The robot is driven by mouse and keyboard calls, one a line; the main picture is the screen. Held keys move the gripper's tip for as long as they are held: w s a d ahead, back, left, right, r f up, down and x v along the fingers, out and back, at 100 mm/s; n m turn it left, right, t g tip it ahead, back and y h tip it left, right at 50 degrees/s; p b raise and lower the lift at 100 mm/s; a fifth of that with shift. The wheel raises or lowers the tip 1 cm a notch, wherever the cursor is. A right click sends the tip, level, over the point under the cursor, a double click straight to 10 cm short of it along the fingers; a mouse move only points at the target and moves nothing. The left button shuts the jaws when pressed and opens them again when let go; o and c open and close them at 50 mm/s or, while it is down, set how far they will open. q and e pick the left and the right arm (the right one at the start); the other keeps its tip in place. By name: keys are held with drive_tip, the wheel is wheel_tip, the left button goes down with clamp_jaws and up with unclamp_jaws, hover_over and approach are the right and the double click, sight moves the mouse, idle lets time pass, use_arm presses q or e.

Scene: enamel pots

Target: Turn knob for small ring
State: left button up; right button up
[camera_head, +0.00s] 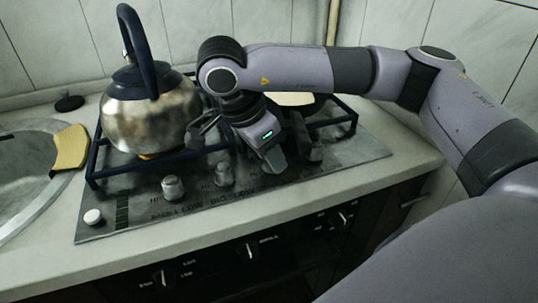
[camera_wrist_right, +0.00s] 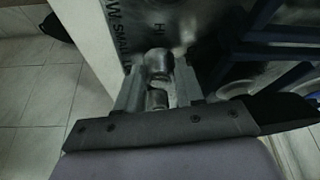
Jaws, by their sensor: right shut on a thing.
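The left knob (camera_head: 173,187) and the middle knob (camera_head: 224,173) stand free. My right gripper (camera_head: 274,160) points down at the front of the hob, to the right of the middle knob. It is shut on a metal knob (camera_wrist_right: 158,64), seen between the two fingers in the right wrist view. My left gripper is not in view.
A steel kettle (camera_head: 150,115) stands on the left burner grate, with an orange glow below it. A pan (camera_head: 290,99) sits behind my right arm. A white button (camera_head: 93,216) is at the hob's front left. A sink (camera_head: 25,165) with a yellow cloth (camera_head: 70,147) is at left.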

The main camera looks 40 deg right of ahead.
drive_tip(key=shift+n+t+b, duration=0.35)
drive_tip(key=shift+n+t, duration=0.05)
drive_tip(key=shift+n, duration=0.5)
drive_tip(key=o, duration=1)
drive_tip(key=p+v, duration=0.1)
drive_tip(key=v, duration=0.5)
drive_tip(key=shift+p, duration=0.3)
drive_tip(key=shift+s+a+r, duration=0.15)
drive_tip(key=shift+a+r, duration=0.15)
drive_tip(key=shift+r, duration=0.2)
